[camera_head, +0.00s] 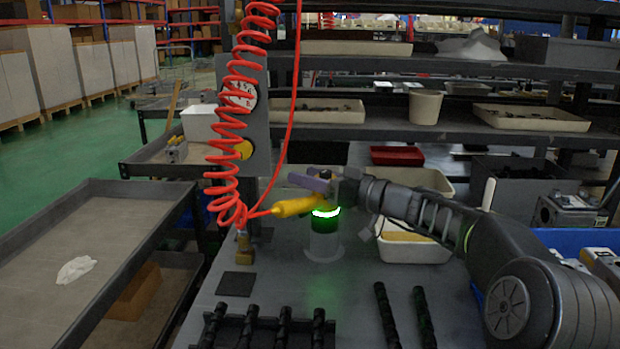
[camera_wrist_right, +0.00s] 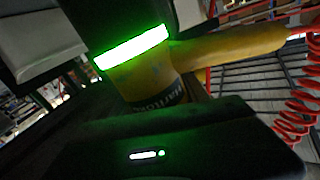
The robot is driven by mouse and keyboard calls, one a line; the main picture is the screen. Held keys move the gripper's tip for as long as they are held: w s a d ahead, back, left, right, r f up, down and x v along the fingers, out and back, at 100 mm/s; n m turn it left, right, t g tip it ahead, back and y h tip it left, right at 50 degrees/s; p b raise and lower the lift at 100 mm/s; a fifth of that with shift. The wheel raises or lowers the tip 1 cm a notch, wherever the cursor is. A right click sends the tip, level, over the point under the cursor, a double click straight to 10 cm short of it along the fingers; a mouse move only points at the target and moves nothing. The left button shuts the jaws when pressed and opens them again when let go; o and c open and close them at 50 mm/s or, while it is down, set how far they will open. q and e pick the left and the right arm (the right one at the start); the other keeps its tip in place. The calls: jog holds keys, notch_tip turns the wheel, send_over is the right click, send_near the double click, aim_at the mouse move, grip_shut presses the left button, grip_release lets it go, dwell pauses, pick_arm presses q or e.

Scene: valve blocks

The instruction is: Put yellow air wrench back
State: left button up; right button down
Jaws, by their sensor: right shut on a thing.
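The yellow air wrench (camera_head: 295,207) is above the grey workbench in the head view, its handle pointing left with the red coiled hose (camera_head: 235,110) joined to its end. My right gripper (camera_head: 328,185) is at the wrench's right end and is shut on it. The exact finger contact is hidden. In the right wrist view the wrench's yellow body (camera_wrist_right: 150,78) and handle (camera_wrist_right: 240,45) are close up, beside a glowing green band (camera_wrist_right: 132,47). My left gripper is not in view.
Several black rods (camera_head: 265,325) lie at the bench front. A dark square pad (camera_head: 236,284) and a small brass-coloured fitting (camera_head: 244,248) are at the left. A white bin (camera_head: 415,250) is right of the stand. Shelves with trays (camera_head: 530,118) stand behind.

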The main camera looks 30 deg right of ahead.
jog(key=shift+r, duration=0.2)
jog(key=c, duration=0.7)
grip_release()
jog(key=shift+c, duration=0.2)
jog(key=shift+o, duration=1.3)
jog(key=shift+f, duration=0.1)
jog(key=v, duration=0.8)
jog(key=shift+b, duration=0.3)
